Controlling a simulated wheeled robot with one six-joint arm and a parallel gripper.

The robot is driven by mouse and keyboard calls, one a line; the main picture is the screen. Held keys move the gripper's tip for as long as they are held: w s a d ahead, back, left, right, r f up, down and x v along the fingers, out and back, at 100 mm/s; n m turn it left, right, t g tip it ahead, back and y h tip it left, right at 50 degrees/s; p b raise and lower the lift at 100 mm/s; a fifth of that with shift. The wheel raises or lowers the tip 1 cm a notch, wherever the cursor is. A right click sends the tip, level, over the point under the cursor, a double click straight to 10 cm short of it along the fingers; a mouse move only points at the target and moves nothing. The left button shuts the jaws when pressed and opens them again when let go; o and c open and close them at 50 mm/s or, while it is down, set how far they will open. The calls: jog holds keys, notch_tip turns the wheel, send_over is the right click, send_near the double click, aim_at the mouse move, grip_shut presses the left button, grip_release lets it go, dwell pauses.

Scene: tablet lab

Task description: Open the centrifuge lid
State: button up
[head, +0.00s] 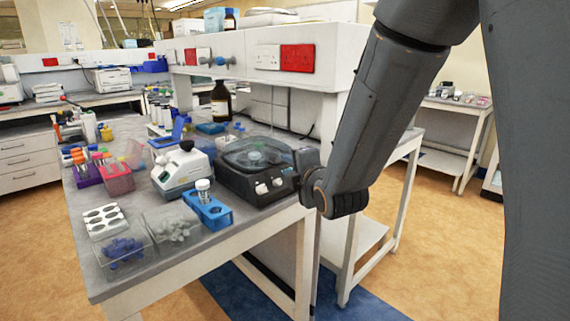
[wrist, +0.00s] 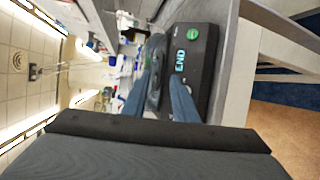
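The centrifuge (head: 238,184) is a dark box on the bench, with a clear lid (head: 248,147) lying down over its top and pale knobs on its front. My gripper is at its right front corner in the head view, where my wrist mostly hides the fingers. In the wrist view, which is turned sideways, the centrifuge (wrist: 206,72) shows a green round button and a display reading END. There my gripper (wrist: 161,78) has two bluish fingers standing apart. A dark edge of the centrifuge shows between them; I cannot tell whether they touch it.
Left of the centrifuge stand a white instrument (head: 183,170), a blue tube rack (head: 208,209) and clear bins (head: 122,246) of small caps. A brown bottle (head: 220,101) stands behind. A white shelf (head: 250,50) rises at the back. Floor is open at the right.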

jog(key=shift+x, duration=1.85)
jog(key=shift+c, duration=0.5)
grip_shut()
